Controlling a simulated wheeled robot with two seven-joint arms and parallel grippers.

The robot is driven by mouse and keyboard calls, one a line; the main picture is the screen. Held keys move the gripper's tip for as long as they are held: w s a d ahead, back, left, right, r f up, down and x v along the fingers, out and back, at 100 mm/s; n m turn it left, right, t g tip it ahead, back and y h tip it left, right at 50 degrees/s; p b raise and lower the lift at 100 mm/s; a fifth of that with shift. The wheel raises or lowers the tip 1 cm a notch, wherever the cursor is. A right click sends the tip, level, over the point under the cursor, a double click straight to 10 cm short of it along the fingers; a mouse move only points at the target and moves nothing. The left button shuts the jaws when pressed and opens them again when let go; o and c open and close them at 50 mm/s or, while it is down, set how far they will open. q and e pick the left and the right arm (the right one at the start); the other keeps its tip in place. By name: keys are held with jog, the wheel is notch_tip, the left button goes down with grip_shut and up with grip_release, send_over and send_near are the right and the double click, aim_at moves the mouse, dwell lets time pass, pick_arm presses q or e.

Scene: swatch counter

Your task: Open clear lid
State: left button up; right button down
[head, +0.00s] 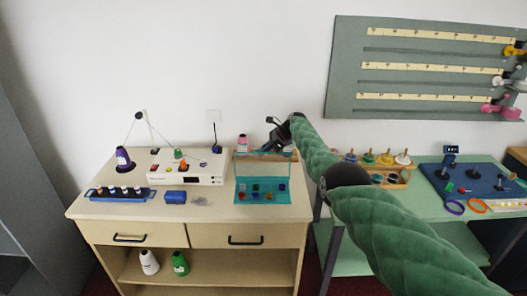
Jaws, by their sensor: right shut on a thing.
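A teal box (282,197) with several small coloured pieces in it stands on the right part of the beige cabinet top. Its clear lid (246,168) shows as a see-through panel standing up at the back of the box, tilted well away from the tray. My right gripper (271,146) is at the upper edge of the lid and is shut on it. The fingertips are small and dark, so the exact grip is hard to see. My left gripper is out of view.
A white machine (196,172), a purple thread cone (123,159), a blue rack (120,193) and a blue block (175,196) stand left of the box. A green table (425,208) with peg boards is to the right. The cabinet's front edge is mostly clear.

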jog(key=c, duration=1.8)
grip_release()
jog(key=shift+s+f, duration=0.1)
jog(key=shift+f, duration=0.1)
jog(key=shift+d+r, duration=0.1)
